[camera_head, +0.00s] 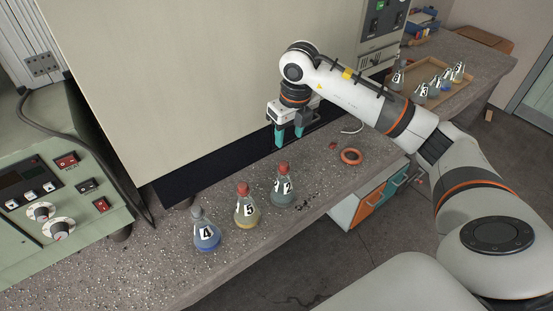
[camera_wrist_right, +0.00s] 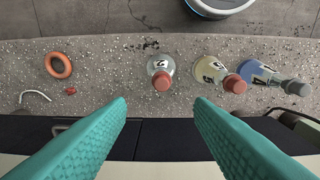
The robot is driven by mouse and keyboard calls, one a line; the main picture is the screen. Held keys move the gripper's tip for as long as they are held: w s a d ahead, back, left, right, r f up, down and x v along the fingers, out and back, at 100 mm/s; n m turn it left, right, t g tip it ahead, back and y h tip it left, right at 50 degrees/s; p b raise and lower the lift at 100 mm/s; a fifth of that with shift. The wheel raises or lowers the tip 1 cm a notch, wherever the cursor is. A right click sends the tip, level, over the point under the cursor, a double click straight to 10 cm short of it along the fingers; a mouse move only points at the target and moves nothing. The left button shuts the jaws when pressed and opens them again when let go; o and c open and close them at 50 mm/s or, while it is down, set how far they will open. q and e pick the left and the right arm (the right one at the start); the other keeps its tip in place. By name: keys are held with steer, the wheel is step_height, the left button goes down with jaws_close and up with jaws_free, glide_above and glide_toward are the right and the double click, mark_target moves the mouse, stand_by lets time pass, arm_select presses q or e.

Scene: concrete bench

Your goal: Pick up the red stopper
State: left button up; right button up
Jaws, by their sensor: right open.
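My right gripper (camera_head: 290,137) is open and empty, pointing down above the back of the bench; its teal fingers (camera_wrist_right: 160,104) frame the lower part of the wrist view. A red stopper (camera_head: 284,167) sits in the neck of the rightmost flask (camera_head: 283,191); in the wrist view this stopper (camera_wrist_right: 162,81) shows between the fingertips, apart from them. Another red stopper (camera_head: 243,188) sits in flask 5 (camera_head: 247,213). Flask 4 (camera_head: 206,237), with blue liquid, has a grey stopper (camera_head: 197,212). A small red piece (camera_head: 333,146) lies loose on the bench. My left gripper is out of view.
An orange ring (camera_head: 351,157) and a thin pale hook (camera_head: 353,128) lie right of the flasks. A large beige cabinet (camera_head: 200,80) stands behind the bench. A wooden tray (camera_head: 436,99) with several numbered flasks stands at the back right. A control box (camera_head: 60,190) is at left.

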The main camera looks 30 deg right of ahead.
glide_above(284, 164)
steer(key=s, duration=0.1)
step_height(284, 164, down, 5)
steer(key=shift+s+d+f+p, duration=0.15)
steer(key=shift+p, duration=0.3)
steer(key=shift+w+f, duration=0.2)
steer(key=shift+f, duration=0.4)
steer(key=f, duration=0.1)
steer(key=f+p, duration=0.1)
steer(key=f, duration=0.1)
steer(key=shift+w+f, duration=0.25)
steer(key=shift+w, duration=0.05)
steer(key=shift+w+f, duration=0.1)
steer(key=shift+f, duration=0.45)
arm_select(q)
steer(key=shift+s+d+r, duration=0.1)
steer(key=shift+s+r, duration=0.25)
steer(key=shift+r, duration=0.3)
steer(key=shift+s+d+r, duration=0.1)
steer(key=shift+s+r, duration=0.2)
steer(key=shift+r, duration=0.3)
arm_select(e)
steer(key=shift+c, duration=0.9)
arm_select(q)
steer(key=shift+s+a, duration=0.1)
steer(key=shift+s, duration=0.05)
arm_select(e)
jaws_close()
